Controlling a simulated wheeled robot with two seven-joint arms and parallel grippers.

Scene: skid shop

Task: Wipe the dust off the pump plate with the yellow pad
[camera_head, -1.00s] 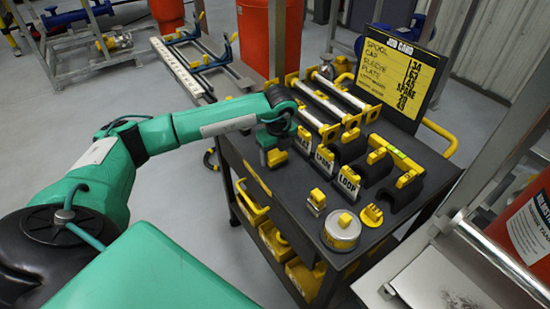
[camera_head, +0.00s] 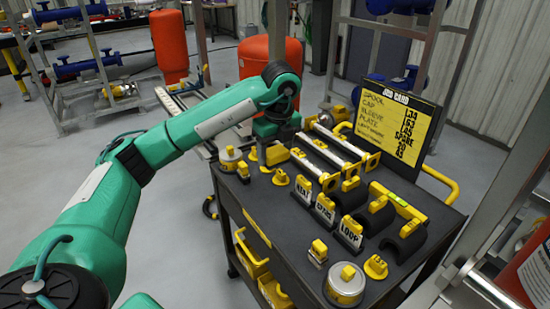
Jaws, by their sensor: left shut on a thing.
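My left gripper (camera_head: 268,130) is over the far left part of the black cart top. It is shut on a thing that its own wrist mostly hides. A yellow block (camera_head: 277,155) shows right below the fingers and may be the yellow pad; I cannot tell if it is clear of the cart. A pale metal surface (camera_head: 430,298) at the bottom right edge may be part of the pump plate; no dust shows on it now. My right gripper is not in view.
The cart (camera_head: 290,220) carries labelled blocks (camera_head: 325,209), black cradles (camera_head: 405,240), metal rods (camera_head: 340,150), round tins (camera_head: 345,284) and small yellow-handled pieces. A job card board (camera_head: 400,118) stands at its back. A metal post (camera_head: 495,220) rises at the right.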

